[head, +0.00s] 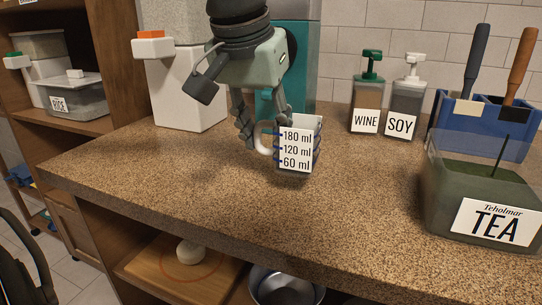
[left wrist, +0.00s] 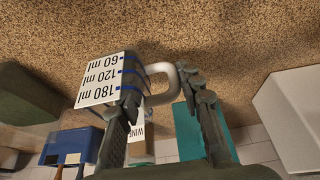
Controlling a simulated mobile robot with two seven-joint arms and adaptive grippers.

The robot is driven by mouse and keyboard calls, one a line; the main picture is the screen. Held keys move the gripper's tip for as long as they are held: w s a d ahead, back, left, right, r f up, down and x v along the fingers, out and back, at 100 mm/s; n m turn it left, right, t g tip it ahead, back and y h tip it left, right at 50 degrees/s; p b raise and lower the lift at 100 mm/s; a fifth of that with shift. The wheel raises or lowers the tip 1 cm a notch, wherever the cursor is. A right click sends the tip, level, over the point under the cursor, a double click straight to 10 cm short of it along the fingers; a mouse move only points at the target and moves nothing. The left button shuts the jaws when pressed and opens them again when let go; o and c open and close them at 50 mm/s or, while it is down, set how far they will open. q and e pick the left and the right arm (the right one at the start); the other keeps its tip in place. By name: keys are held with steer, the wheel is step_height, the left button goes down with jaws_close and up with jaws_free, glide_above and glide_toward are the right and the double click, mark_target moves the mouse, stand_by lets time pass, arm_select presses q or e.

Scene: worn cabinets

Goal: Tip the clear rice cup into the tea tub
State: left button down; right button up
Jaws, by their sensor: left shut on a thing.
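The clear rice cup (head: 297,150) has a white label marked 60, 120 and 180 ml and a pale handle on its left. My left gripper (head: 265,125) is shut on it at the handle side. My right gripper is out of view.
The wine bottle (head: 367,105) and soy bottle (head: 404,110) stand at the back. A blue holder (head: 516,137) with two handled tools stands behind the tub. A white dispenser (head: 185,90) is at back left. The speckled counter (head: 350,200) is clear between cup and tub.

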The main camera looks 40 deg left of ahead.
mark_target(269, 154)
arm_select(q)
steer(key=shift+w+d+f, duration=0.2)
steer(key=shift+w+f, duration=0.15)
steer(key=shift+w, duration=0.05)
steer(key=shift+f, duration=1.8)
steer(key=c, duration=1)
jaws_free()
steer(key=shift+f, duration=0.1)
